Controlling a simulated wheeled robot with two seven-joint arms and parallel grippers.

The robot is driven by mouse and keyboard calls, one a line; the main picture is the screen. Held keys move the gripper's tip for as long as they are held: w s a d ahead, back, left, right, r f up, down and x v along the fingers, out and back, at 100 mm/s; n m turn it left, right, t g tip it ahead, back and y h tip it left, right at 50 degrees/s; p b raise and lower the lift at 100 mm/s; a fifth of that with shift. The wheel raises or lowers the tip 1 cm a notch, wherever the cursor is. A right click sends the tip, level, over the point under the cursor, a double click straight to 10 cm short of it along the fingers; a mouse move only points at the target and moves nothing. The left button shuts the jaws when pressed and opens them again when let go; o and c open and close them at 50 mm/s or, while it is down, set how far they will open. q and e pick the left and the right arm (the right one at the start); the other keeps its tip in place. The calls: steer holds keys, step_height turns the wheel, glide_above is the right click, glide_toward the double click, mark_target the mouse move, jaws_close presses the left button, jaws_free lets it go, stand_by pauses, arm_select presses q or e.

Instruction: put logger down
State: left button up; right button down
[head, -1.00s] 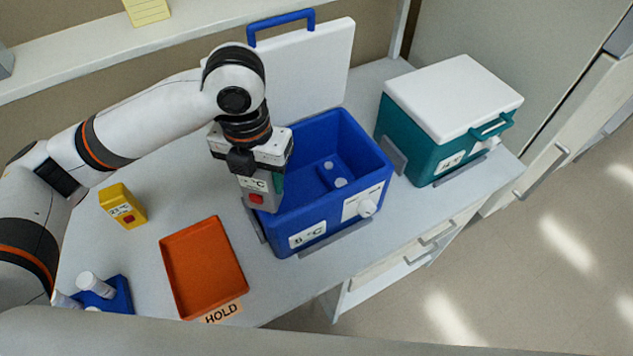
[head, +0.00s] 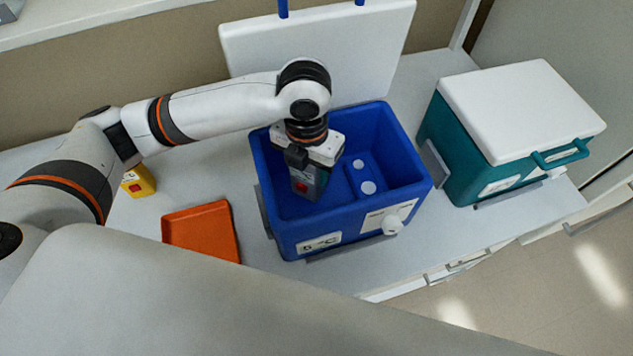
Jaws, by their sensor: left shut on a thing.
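My left gripper (head: 308,166) points down inside the open blue cooler box (head: 327,222). It is shut on the logger (head: 301,187), a small grey block with a red button and a dark green side. The logger hangs in the left part of the box, left of a raised blue section with two white round spots. Whether its bottom touches the box floor I cannot tell. The box's white lid (head: 318,50) stands open behind it. My right gripper is not in view.
A teal cooler (head: 460,150) with a closed white lid stands at the right. An orange tray (head: 202,230) lies left of the blue box. A yellow block (head: 139,183) sits further left, partly behind my arm. Bare counter lies between tray and box.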

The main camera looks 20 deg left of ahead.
mark_target(308, 184)
arm_select(q)
step_height(308, 184, down, 2)
steer(key=shift+f, duration=0.25)
steer(key=shift+f+p, duration=0.35)
steer(key=shift+f, duration=1.2)
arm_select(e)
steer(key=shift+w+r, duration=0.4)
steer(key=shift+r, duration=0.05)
arm_select(q)
steer(key=shift+f, duration=0.15)
steer(key=o, duration=1)
step_height(308, 184, up, 12)
steer(key=shift+r+b, duration=0.2)
steer(key=shift+b, duration=0.65)
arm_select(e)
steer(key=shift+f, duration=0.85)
